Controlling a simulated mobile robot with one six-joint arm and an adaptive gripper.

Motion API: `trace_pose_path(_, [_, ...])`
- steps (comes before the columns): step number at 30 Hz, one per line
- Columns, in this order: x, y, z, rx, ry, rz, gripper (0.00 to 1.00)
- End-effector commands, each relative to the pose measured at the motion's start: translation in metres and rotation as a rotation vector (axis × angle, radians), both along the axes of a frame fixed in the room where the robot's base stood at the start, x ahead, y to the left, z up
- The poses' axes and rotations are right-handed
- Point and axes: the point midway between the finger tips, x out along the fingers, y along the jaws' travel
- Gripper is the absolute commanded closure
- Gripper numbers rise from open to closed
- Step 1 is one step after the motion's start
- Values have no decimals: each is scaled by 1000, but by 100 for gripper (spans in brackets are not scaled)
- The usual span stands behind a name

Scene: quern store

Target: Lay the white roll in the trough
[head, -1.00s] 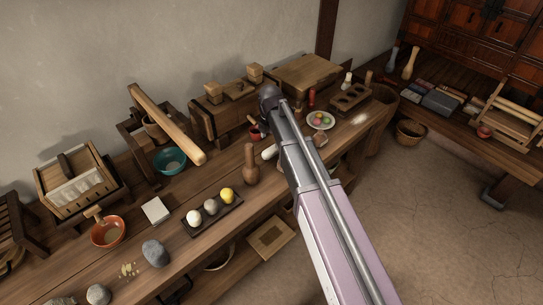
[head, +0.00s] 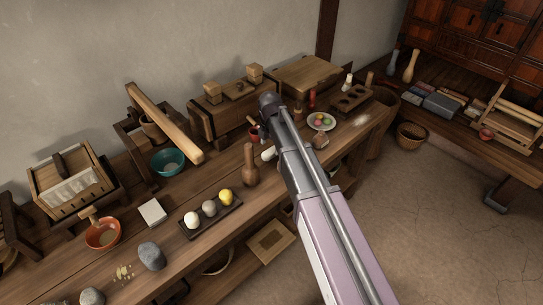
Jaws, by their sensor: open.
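A white roll (head: 268,153) lies on the long wooden bench, just left of my arm and right of a brown wooden bottle-shaped piece (head: 250,166). My arm covers part of the bench beside the roll. A low dark tray (head: 212,216) in front of the bottle-shaped piece holds a white, a grey and a yellow ball. I cannot tell for sure which thing is the trough. My arm reaches up from the lower right to a dark joint above the bench. My gripper does not show; the arm hides the space behind it.
A teal bowl (head: 168,162), an orange bowl (head: 102,234), a white block (head: 153,212) and a grey stone (head: 151,256) stand to the left. A plate of coloured balls (head: 321,122) lies right of the arm. Wooden boxes line the wall.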

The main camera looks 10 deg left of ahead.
Motion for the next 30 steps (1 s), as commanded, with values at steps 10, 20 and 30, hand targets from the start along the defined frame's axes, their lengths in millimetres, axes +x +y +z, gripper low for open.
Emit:
trace_pose_path(10, [0, 1, -29, 0, 0, 0, 9])
trace_pose_path(20, [0, 0, -32, 0, 0, 0, 9])
trace_pose_path(30, [0, 0, -32, 0, 0, 0, 9])
